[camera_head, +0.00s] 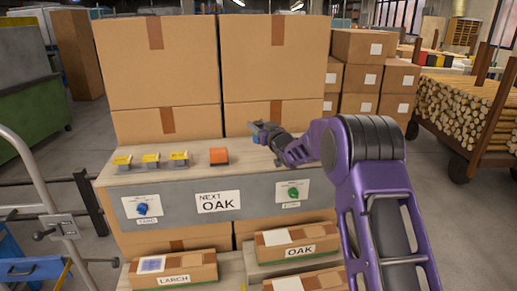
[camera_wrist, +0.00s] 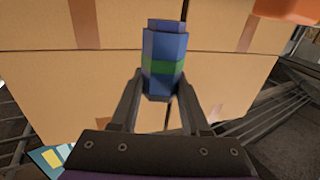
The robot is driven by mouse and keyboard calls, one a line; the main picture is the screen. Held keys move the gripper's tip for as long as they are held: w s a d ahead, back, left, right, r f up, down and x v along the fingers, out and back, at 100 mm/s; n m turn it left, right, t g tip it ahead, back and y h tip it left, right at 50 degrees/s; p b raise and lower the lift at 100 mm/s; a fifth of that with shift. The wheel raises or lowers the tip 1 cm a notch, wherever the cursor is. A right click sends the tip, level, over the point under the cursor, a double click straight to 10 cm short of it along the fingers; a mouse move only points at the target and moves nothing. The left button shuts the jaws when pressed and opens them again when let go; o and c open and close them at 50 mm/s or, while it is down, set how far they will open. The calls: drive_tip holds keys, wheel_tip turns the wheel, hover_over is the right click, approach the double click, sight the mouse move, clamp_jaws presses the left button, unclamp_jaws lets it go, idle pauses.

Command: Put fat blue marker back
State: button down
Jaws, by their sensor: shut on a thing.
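A thick blue marker (camera_wrist: 162,50) with a green band stands between the fingers of my gripper (camera_wrist: 163,88) in the wrist view. The fingers are shut on its lower part. In the head view my gripper (camera_head: 263,131) reaches in from the right, over the back right part of the wooden bench top (camera_head: 190,178). The marker is too small to make out clearly there, and I cannot tell how far it is above the bench.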

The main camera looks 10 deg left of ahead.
drive_tip(key=shift+f+b, duration=0.4)
drive_tip(key=shift+f, duration=3.05)
drive_tip(key=shift+c, duration=1.9)
unclamp_jaws()
drive_tip(key=shift+r, duration=0.1)
drive_tip(key=shift+r, duration=0.1)
drive_tip(key=shift+s+d+p, duration=0.1)
drive_tip(key=shift+p, duration=0.25)
drive_tip(key=v, duration=1.2)
drive_tip(key=shift+b, duration=0.35)
